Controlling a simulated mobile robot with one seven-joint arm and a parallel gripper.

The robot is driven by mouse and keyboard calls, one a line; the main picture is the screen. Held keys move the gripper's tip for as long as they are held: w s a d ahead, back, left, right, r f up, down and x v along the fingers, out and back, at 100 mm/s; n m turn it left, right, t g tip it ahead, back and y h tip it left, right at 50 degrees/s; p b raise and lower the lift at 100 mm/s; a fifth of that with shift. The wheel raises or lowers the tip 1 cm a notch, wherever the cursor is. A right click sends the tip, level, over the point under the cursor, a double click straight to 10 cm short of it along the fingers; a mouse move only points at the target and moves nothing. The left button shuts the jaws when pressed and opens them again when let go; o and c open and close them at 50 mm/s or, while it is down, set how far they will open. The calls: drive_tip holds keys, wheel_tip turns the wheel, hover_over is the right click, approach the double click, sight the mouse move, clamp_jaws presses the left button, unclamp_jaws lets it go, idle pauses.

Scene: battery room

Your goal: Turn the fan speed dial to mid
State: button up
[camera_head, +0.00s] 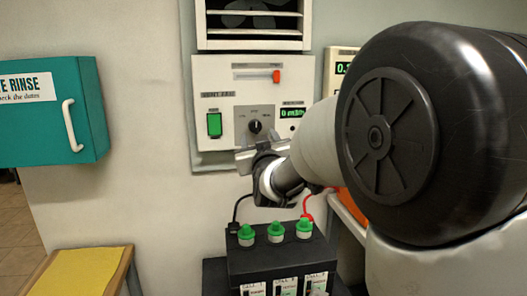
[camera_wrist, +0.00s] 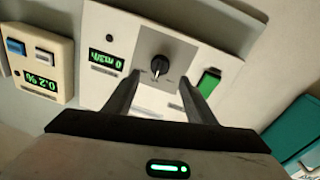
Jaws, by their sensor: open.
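The fan speed dial (camera_head: 255,126) is a black round knob on a grey plate in the white control panel (camera_head: 215,75). In the wrist view the dial (camera_wrist: 158,69) shows between and beyond my two fingertips. Small labels surround it, too small to read, and I cannot tell its exact setting. My gripper (camera_head: 262,148) is in front of the panel, just below the dial in the head view. In the wrist view my gripper (camera_wrist: 161,82) is open, one finger on each side of the dial, with no clear contact.
A green switch (camera_head: 214,125) is left of the dial; a green display (camera_head: 292,113) reading about 0 m3/h is right. A red-orange slider (camera_head: 276,76) sits above. A black battery (camera_head: 275,262) with green caps stands below. A teal cabinet (camera_head: 60,115) hangs left.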

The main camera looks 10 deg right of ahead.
drive_tip(key=s, duration=1)
drive_tip(key=shift+a+f, duration=0.25)
drive_tip(key=shift+f, duration=0.1)
